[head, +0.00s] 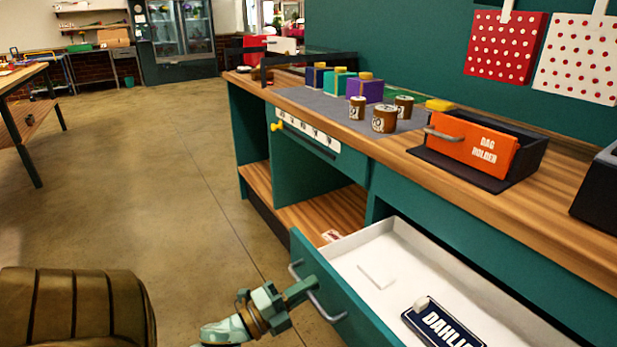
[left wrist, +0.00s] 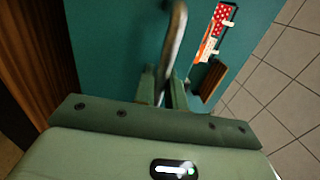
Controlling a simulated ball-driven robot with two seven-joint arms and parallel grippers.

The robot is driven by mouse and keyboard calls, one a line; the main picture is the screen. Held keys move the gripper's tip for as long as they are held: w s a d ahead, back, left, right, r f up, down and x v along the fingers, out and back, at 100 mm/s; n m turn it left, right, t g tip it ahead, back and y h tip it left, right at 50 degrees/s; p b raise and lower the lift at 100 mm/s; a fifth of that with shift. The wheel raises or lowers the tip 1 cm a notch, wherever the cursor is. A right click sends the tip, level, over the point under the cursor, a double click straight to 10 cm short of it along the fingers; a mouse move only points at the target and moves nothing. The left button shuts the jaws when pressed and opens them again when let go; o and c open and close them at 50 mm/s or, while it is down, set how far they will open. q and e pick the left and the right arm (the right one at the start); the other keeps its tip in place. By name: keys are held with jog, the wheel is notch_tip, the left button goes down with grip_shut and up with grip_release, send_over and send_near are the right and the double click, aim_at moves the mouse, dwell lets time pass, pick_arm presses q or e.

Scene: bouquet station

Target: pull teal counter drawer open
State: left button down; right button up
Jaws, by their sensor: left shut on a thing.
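The teal counter drawer (head: 335,296) stands pulled out from under the counter in the head view, and its white inside shows. A white flat piece (head: 377,275) and a dark blue plate lettered "DAHLI" (head: 443,325) lie in it. Its grey bar handle (head: 318,298) is on the teal front. My left gripper (head: 303,288) is at the handle and shut on it. In the left wrist view the handle (left wrist: 174,45) runs down between the fingers, against the teal front (left wrist: 110,50). My right gripper is not in view.
The wooden counter top (head: 420,175) carries an orange-fronted bag holder (head: 473,143), several small jars and coloured boxes. An open cubby (head: 320,210) is left of the drawer. A brown ribbed seat-like thing (head: 75,308) is at the lower left. The floor between is clear.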

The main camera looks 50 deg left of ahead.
pick_arm(q)
jog(key=shift+f, duration=0.1)
jog(key=c, duration=1.8)
grip_release()
